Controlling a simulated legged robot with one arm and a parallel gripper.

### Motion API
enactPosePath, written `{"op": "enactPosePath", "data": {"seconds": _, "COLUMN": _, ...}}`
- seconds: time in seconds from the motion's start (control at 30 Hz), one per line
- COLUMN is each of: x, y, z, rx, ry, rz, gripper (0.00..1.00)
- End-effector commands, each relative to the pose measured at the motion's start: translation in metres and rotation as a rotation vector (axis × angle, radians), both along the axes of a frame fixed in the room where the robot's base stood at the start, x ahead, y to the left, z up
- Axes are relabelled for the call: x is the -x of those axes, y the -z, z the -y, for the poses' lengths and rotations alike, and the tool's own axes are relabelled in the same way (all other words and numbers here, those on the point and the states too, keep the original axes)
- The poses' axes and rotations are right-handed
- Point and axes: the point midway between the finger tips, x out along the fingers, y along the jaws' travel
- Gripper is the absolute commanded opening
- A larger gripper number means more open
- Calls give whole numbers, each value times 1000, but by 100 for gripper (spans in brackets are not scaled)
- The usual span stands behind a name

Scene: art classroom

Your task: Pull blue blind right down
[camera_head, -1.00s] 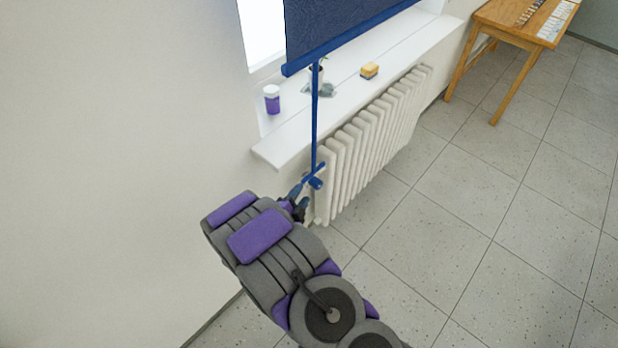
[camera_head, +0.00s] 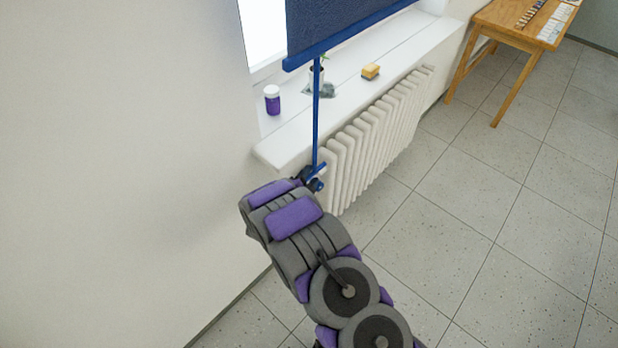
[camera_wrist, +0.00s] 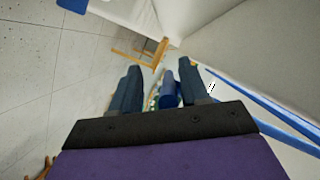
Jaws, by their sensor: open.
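The blue blind (camera_head: 345,22) hangs over the window, its bottom bar (camera_head: 350,38) above the sill. A blue pull rod (camera_head: 316,115) hangs from the bar, past the sill's edge, to a blue crossbar handle (camera_head: 317,170) in front of the radiator. My gripper (camera_head: 311,180) is at this handle, partly hidden by my arm. In the wrist view my gripper (camera_wrist: 160,88) has its two dark fingers apart, with a blue cylindrical part of the handle (camera_wrist: 168,92) between them. I cannot tell whether they touch it.
The white sill (camera_head: 345,85) holds a purple jar (camera_head: 271,99), a small plant (camera_head: 316,74), grey stones and a yellow sponge (camera_head: 371,72). A white radiator (camera_head: 375,135) stands below. A wooden table (camera_head: 522,25) is at the back right. The floor between is clear.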

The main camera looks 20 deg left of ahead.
Motion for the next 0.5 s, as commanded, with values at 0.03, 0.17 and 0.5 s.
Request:
{"op": "enactPosePath", "data": {"seconds": 0.03, "x": 0, "y": 2, "z": 1, "rx": 1, "ry": 2, "rz": -2, "gripper": 41}}
{"op": "enactPosePath", "data": {"seconds": 0.17, "x": 0, "y": 0, "z": 1, "rx": -2, "ry": -1, "rz": -2, "gripper": 29}}
{"op": "enactPosePath", "data": {"seconds": 0.5, "x": 1, "y": -1, "z": 6, "rx": -6, "ry": 1, "rz": -2, "gripper": 0}}
